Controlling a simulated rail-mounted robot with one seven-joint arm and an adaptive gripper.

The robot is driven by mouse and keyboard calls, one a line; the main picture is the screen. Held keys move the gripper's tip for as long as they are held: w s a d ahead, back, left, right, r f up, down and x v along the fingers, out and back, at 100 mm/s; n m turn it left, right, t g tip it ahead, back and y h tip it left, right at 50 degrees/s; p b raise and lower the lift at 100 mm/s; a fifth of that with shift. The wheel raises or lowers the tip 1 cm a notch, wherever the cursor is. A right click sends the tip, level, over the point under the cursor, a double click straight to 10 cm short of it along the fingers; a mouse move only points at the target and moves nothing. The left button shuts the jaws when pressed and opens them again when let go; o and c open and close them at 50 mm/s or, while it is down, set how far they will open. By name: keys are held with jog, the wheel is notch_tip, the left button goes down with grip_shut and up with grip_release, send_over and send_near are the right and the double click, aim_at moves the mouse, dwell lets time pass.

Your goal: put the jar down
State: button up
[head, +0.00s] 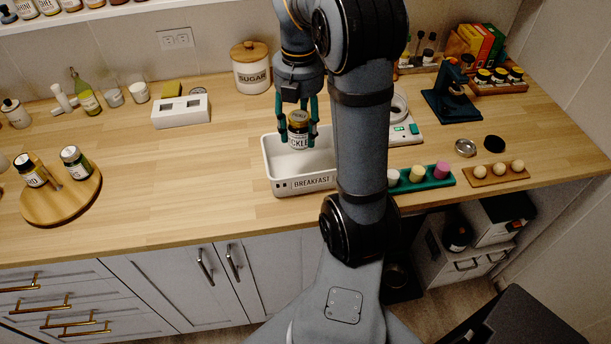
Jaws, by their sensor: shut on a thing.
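A jar (298,137) with a gold-coloured lid and a label ending in "CKLE" is in my gripper (299,128). My gripper has green fingers on both sides of the jar and is shut on it. The jar is upright and shows over a white bin (303,184) labelled "BREAKFAST". I cannot tell whether the jar's base touches the bin floor or hangs above it. My arm hides the bin's right part.
A round wooden board (62,212) with jars stands at the left. A green tray (422,180) is at the right. The counter left of the bin is clear.

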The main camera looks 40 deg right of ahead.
jog(key=shift+s+d+f+n, duration=0.15)
jog(key=shift+d+f+n, duration=0.1)
jog(key=shift+d+n, duration=0.15)
jog(key=shift+s+d+f, duration=0.1)
jog(key=shift+d+f, duration=0.05)
jog(key=shift+f, duration=0.2)
jog(key=b, duration=0.2)
send_over(305, 171)
jog(key=shift+n, duration=0.3)
notch_tip(305, 171, down, 9)
jog(key=shift+f, duration=0.15)
jog(key=shift+f, duration=0.25)
jog(key=o, duration=1.4)
jog(key=shift+r, duration=0.1)
notch_tip(305, 171, up, 12)
jog(key=shift+r+p, duration=0.15)
jog(key=shift+p, duration=0.95)
